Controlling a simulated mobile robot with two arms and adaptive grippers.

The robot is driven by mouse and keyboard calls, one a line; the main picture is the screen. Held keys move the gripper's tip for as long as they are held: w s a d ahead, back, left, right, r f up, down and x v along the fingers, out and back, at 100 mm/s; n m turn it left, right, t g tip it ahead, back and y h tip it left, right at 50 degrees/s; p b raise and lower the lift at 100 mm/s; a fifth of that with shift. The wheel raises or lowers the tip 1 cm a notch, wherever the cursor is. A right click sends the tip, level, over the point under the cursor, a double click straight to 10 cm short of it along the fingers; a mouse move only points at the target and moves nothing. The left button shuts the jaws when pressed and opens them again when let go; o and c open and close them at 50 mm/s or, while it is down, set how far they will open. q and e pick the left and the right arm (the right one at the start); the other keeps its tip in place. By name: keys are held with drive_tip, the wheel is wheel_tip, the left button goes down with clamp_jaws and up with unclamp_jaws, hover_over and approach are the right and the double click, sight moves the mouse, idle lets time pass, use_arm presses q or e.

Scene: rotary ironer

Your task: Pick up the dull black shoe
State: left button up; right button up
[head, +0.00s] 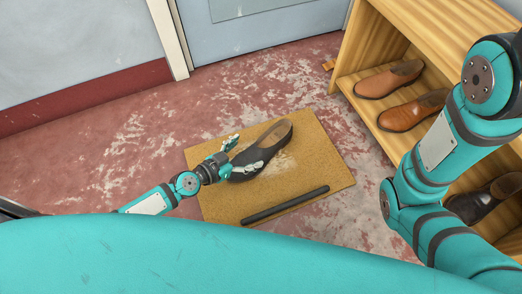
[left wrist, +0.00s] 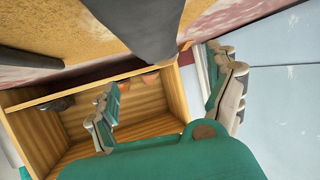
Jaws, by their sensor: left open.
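The dull black shoe (head: 266,143) lies on a tan mat (head: 335,180) on the floor in the head view, one end pointing up and right. My left gripper (head: 239,156) is open at the shoe's lower left end, one finger to its upper left and the other overlapping its lower side in the picture. I cannot tell whether either finger touches it. In the left wrist view the open fingers (left wrist: 168,100) are spread wide, and a dark grey shape, probably the shoe (left wrist: 145,28), reaches in from the top between them. My right gripper is not in view.
A black bar (head: 285,205) lies on the mat's near part. A wooden shelf (head: 352,55) on the right holds brown shoes (head: 388,79) and a dark shoe (head: 482,202). My right arm passes in front of it. Worn red floor (head: 120,150) is clear to the left.

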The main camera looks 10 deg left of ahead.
use_arm(q)
hover_over(262, 144)
drive_tip(key=s, duration=0.3)
drive_tip(key=f, duration=0.2)
drive_tip(key=shift+d+f+b, duration=0.25)
drive_tip(key=shift+f+b, duration=0.05)
drive_tip(key=shift+f, duration=0.05)
drive_tip(key=shift+c, duration=0.4)
drive_tip(key=c, duration=1.6)
drive_tip(key=shift+r, duration=0.1)
drive_tip(key=shift+c, duration=0.4)
